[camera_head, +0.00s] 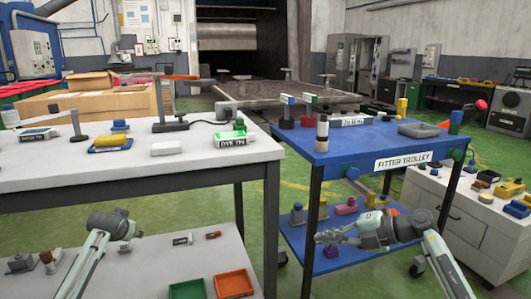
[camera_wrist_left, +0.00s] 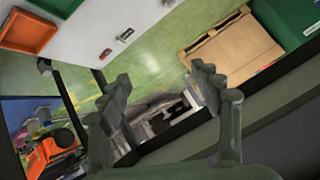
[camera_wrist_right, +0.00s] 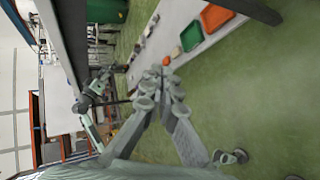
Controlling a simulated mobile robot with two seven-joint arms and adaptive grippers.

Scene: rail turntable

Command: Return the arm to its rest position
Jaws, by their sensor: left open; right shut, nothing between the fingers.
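My right arm comes in from the lower right of the head view. Its gripper (camera_head: 330,236) is shut and empty, in front of the blue trolley's lower shelf. In the right wrist view the right gripper's fingers (camera_wrist_right: 162,84) are together with nothing between them. My left arm shows at the lower left of the head view, in front of the white table, but I cannot make out its fingers there. In the left wrist view the left gripper (camera_wrist_left: 162,92) is open, its fingers wide apart and empty above the floor.
The white table (camera_head: 70,178) stands at left, its lower shelf holding a green tray (camera_head: 187,289) and an orange tray (camera_head: 234,284). The blue fitter trolley (camera_head: 345,160) stands at centre right, with small parts on both levels. A white cabinet (camera_head: 465,215) is at right. Green floor shows between them.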

